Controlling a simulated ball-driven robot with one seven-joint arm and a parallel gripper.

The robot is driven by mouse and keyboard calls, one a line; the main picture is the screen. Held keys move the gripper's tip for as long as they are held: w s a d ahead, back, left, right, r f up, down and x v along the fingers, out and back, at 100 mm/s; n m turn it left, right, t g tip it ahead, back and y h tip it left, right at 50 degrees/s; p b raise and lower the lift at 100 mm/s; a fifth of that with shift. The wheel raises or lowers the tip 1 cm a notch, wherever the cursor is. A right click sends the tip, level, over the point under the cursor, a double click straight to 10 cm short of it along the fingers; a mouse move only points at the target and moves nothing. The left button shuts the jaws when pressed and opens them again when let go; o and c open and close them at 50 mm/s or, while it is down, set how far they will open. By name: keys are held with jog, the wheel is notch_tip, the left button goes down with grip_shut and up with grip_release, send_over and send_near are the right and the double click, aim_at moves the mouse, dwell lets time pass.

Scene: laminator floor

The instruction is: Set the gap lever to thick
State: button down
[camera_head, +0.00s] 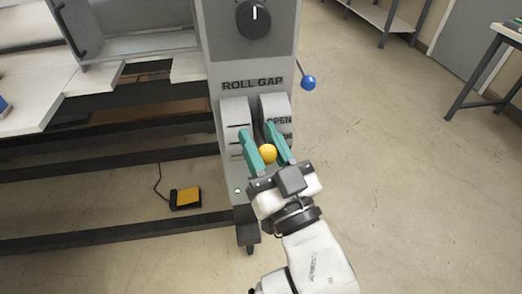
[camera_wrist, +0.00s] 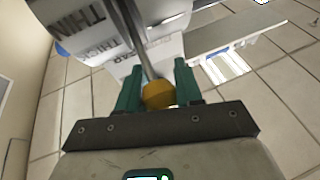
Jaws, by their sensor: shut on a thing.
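The gap lever's round yellow knob (camera_head: 267,153) is between the two teal fingers of my gripper (camera_head: 256,130), in front of the grey machine column. In the wrist view the yellow knob (camera_wrist: 158,95) sits low between my fingers (camera_wrist: 157,68), and its metal shaft (camera_wrist: 136,38) runs up toward the column. My gripper is shut on the lever. The lever's scale (camera_head: 277,107) is on two pale curved plates under the words ROLL GAP; OPEN is readable in the head view. The word THIN (camera_wrist: 82,28) and a partly hidden THICK (camera_wrist: 98,50) show upside down in the wrist view. I cannot tell which mark the lever points at.
A black dial (camera_head: 254,18) is above the lever. A blue ball handle (camera_head: 308,82) sticks out at the column's right. A yellow foot pedal (camera_head: 187,197) with a cord lies on the floor at left. The floor at right is clear up to a table (camera_head: 508,34).

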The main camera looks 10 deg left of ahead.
jog(key=shift+s+f+t+b, duration=0.1)
jog(key=shift+f+t+b, duration=0.2)
jog(key=shift+f+b, duration=0.45)
jog(key=shift+r+b, duration=0.2)
jog(key=shift+b, duration=0.25)
jog(key=shift+s+r, duration=0.1)
jog(key=c, duration=0.8)
grip_release()
jog(key=shift+o, duration=0.2)
jog(key=shift+s+d+f, duration=0.25)
jog(key=shift+s, duration=0.1)
jog(key=b+v, duration=0.2)
jog(key=v, duration=0.8)
